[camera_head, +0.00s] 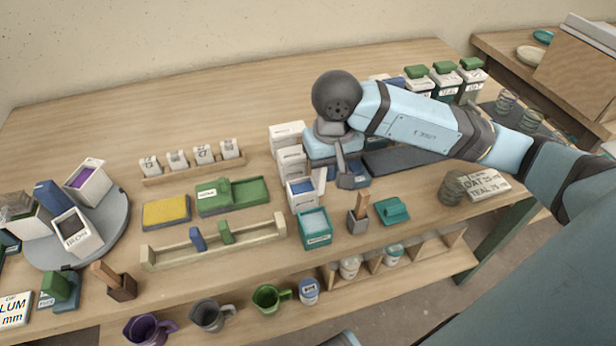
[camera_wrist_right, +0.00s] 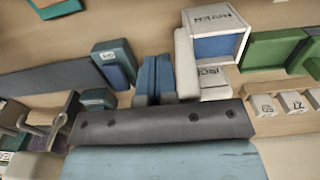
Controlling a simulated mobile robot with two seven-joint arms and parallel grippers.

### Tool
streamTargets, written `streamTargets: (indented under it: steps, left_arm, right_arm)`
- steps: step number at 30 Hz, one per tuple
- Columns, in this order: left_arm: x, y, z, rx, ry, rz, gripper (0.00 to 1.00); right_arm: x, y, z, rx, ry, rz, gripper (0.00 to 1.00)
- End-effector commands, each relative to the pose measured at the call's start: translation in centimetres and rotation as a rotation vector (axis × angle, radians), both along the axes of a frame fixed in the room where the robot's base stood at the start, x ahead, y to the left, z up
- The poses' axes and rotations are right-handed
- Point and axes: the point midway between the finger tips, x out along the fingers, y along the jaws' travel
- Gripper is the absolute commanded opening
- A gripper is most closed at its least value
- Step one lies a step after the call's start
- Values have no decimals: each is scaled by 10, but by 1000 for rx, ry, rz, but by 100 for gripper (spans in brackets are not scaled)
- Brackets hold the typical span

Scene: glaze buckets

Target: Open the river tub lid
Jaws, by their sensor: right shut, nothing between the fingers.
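My right gripper (camera_head: 331,160) is low over the middle of the table, its fingers shut and empty. In the right wrist view its two blue fingers (camera_wrist_right: 153,78) are together between a white-walled box and a small blue tub. The blue tub (camera_wrist_right: 115,63) has a pale label; in the head view it (camera_head: 360,179) is partly hidden by my gripper. The white box (camera_wrist_right: 212,35) has a blue inside, and shows in the head view too (camera_head: 301,193). My left gripper is not in view.
A teal tub (camera_head: 315,228) and a separate teal piece (camera_head: 392,210) are near the front edge. A wooden rack (camera_head: 215,243), a green tray (camera_head: 232,196) and a yellow sponge-like block (camera_head: 166,212) lie left. A round grey tray (camera_head: 80,255) holds boxes. Mugs stand below.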

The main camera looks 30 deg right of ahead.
Motion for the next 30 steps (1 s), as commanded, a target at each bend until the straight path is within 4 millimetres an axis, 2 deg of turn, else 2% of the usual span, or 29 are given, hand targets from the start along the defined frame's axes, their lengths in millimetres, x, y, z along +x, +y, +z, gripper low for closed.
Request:
streamTargets:
  steps: [12, 20, 30]
  left_arm:
    - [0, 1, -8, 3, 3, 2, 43]
    - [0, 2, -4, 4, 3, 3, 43]
    - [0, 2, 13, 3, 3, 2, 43]
  right_arm:
    - [-6, -25, 17, -1, 0, 0, 0]
    - [-6, -26, 26, 0, -2, 0, 0]
    - [-6, -26, 60, -1, -2, 0, 0]
